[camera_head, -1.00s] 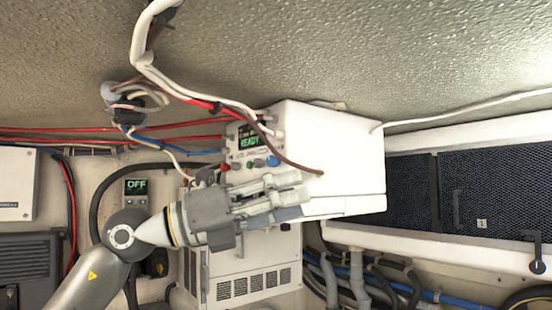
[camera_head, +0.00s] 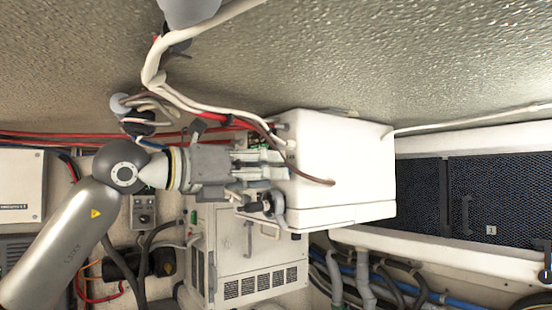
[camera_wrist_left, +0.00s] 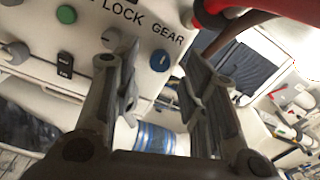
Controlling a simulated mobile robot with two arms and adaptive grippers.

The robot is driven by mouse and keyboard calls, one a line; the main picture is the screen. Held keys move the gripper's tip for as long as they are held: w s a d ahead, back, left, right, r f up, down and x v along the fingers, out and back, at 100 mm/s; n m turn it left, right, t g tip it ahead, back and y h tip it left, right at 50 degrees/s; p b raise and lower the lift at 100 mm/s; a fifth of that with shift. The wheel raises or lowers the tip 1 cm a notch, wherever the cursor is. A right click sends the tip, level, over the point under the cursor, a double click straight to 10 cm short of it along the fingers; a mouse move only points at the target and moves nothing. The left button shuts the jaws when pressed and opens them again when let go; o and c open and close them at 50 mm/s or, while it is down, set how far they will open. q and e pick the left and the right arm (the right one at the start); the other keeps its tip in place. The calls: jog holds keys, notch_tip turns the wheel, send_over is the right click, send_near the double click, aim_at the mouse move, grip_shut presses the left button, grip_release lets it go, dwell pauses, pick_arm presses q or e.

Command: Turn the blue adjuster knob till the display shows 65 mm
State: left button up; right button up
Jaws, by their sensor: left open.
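The blue adjuster knob (camera_wrist_left: 160,60) is on the white panel in the left wrist view, beside the printed words "LOCK" and "GEAR". It carries a pale mark. My left gripper (camera_wrist_left: 163,66) is open, and the knob shows between its two fingers in that view; I cannot tell whether they touch it. In the head view the left gripper (camera_head: 283,164) is at the left face of the white box (camera_head: 340,165) and covers the knob. The display is mostly hidden behind the gripper, and its reading cannot be made out. My right gripper is not seen.
On the panel are a green button (camera_wrist_left: 66,14), a grey knob (camera_wrist_left: 15,52) and a small black switch (camera_wrist_left: 65,64). A red part (camera_wrist_left: 215,12) is close to the right finger. White and brown cables (camera_head: 225,115) hang by the box. A vented cabinet (camera_head: 260,260) stands below.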

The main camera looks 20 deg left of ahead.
pick_arm(q)
jog(key=shift+p+x, duration=0.4)
jog(key=shift+x, duration=0.85)
grip_shut()
